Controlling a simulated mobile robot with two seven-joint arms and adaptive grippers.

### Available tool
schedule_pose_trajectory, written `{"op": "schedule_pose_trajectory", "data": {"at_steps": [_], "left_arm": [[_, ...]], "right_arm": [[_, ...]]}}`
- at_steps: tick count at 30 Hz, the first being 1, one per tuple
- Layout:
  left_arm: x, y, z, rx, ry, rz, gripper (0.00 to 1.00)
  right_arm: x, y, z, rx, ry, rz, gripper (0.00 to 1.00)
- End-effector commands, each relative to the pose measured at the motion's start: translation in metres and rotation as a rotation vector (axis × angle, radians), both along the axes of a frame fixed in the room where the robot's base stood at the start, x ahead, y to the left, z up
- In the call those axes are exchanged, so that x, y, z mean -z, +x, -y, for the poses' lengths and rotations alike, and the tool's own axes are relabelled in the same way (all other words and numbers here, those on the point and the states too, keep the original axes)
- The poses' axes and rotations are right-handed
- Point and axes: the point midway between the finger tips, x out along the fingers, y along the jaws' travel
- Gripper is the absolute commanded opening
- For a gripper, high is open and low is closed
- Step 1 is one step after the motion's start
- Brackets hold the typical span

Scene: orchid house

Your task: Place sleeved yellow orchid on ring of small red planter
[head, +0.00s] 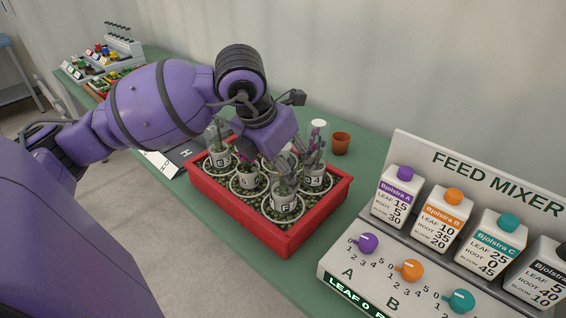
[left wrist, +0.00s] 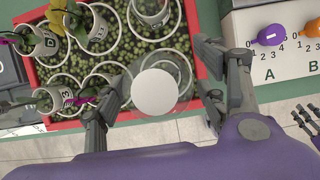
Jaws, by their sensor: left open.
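The red planter (head: 270,230), filled with green pebbles and white rings, stands on the green bench. My left gripper (head: 293,130) is open above its right part in the head view. In the left wrist view a white round top with a clear rim (left wrist: 155,85) shows between the open fingers (left wrist: 158,105), apart from both. A white top (head: 318,123) also shows beside the gripper in the head view, above magenta flowers. A yellow bloom (left wrist: 72,8) shows by a pot marked D (left wrist: 97,32). Which plant is the sleeved yellow orchid is unclear. Part of my right gripper (left wrist: 302,122) shows at the right edge.
Several labelled pots, one marked F (head: 285,204), crowd the planter. An empty ring (left wrist: 110,66) shows in the left wrist view. A small terracotta pot (head: 341,145) stands behind. The feed mixer (head: 425,255) fills the right. More racks (head: 103,62) stand far left.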

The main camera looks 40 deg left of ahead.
Motion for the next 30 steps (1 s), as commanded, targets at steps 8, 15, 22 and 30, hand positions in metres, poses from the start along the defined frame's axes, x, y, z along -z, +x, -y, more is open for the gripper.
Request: {"op": "schedule_pose_trajectory", "data": {"at_steps": [8,15,22,30], "left_arm": [[-0.016,-0.004,-0.001,0.000,0.003,0.003,0.66],[-0.063,-0.023,-0.002,0.000,0.004,0.004,0.66],[-0.101,-0.039,-0.003,0.000,0.002,0.002,0.66],[-0.115,-0.046,-0.003,0.000,0.000,0.000,0.66]], "right_arm": [[-0.004,0.002,0.000,0.001,0.001,0.004,0.40],[-0.003,0.001,0.000,0.001,0.001,0.001,0.40],[-0.004,0.000,0.000,0.002,0.001,0.000,0.40],[-0.005,0.000,0.000,0.002,0.001,0.001,0.40]]}}
